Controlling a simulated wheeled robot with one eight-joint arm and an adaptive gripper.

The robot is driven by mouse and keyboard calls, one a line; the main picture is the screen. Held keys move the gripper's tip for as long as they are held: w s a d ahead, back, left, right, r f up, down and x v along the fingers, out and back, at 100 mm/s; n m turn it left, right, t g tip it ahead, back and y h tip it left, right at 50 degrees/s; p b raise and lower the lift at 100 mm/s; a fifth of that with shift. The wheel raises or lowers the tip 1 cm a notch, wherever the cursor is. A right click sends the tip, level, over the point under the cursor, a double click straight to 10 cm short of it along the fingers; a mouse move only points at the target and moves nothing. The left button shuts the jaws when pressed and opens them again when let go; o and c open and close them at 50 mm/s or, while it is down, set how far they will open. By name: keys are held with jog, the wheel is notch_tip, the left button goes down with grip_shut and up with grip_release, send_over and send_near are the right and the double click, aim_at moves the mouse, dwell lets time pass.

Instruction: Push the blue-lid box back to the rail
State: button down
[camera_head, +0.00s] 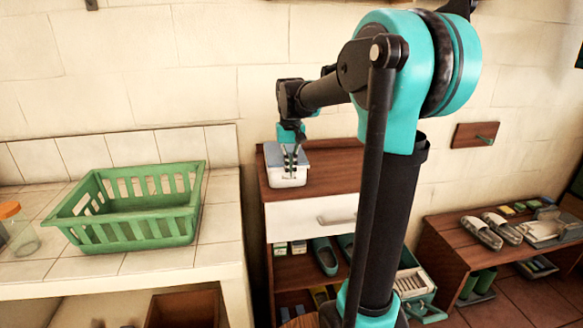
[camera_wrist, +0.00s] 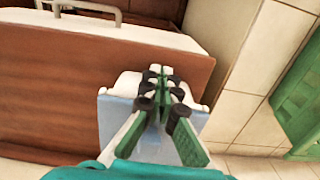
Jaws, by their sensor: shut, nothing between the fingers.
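The white box with a light blue lid (camera_head: 272,153) stands upright on the wooden cabinet top (camera_head: 335,170), near its left side. In the wrist view its pale blue lid (camera_wrist: 116,120) lies under my fingers. My gripper (camera_head: 291,166) is shut and empty, pointing down at the box. In the head view the fingertips overlap the box's near face. In the wrist view my gripper (camera_wrist: 160,72) reaches past the box's white edge over bare wood. I cannot tell whether it touches the box. I cannot make out the rail; my arm hides part of the cabinet.
A green basket (camera_head: 125,225) and an orange-lidded jar (camera_head: 22,235) stand on the tiled counter (camera_head: 90,270) at left. The cabinet has a white drawer (camera_head: 300,218) and shelves with shoes below. A low shoe rack (camera_head: 455,235) stands at right. Bare wood lies right of the box.

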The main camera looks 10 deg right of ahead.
jog(key=shift+w, duration=0.65)
jog(key=w, duration=1)
jog(key=shift+w+d, duration=0.2)
